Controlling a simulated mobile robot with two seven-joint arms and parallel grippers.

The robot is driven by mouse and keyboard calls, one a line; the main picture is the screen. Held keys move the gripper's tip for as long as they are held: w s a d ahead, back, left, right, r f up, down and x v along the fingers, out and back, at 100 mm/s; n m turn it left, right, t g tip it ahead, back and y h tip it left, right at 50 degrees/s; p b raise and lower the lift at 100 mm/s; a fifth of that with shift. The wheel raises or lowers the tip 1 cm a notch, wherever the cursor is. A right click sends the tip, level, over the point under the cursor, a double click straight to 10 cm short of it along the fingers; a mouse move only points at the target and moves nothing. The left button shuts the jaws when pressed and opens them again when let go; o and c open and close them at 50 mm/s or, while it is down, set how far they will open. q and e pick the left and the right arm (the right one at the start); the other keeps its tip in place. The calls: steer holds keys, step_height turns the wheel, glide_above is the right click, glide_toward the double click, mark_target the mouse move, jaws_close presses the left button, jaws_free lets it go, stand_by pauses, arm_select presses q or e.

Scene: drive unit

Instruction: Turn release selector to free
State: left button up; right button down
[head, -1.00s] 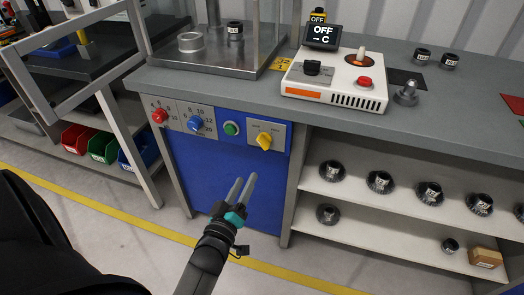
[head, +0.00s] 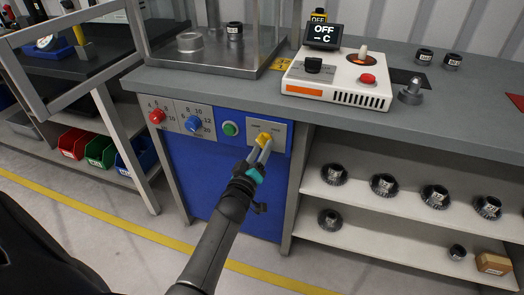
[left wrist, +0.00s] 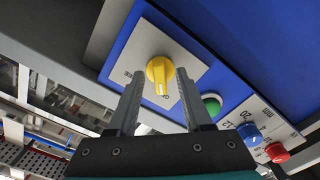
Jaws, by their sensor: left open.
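The release selector is a yellow knob (head: 263,137) on a light grey plate at the right end of the blue front panel. In the left wrist view the yellow knob (left wrist: 160,74) shows between and just beyond my fingers, its white mark pointing toward the gripper. The plate's small labels are too small to read. My left gripper (head: 260,149) is open, its fingers reaching up to the knob, one on each side. In the left wrist view the left gripper (left wrist: 157,95) shows a gap around the knob; contact cannot be told. My right gripper is not in view.
Left of the selector are a green button (head: 230,128), a blue knob (head: 193,123) and a red knob (head: 156,116). The bench top (head: 220,93) overhangs above. A white control box (head: 337,84) stands on it. Shelves with several gears lie to the right.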

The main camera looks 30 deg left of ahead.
arm_select(q)
steer(key=shift+w+a, duration=0.15)
steer(key=shift+w, duration=0.45)
jaws_close()
stand_by(0.3)
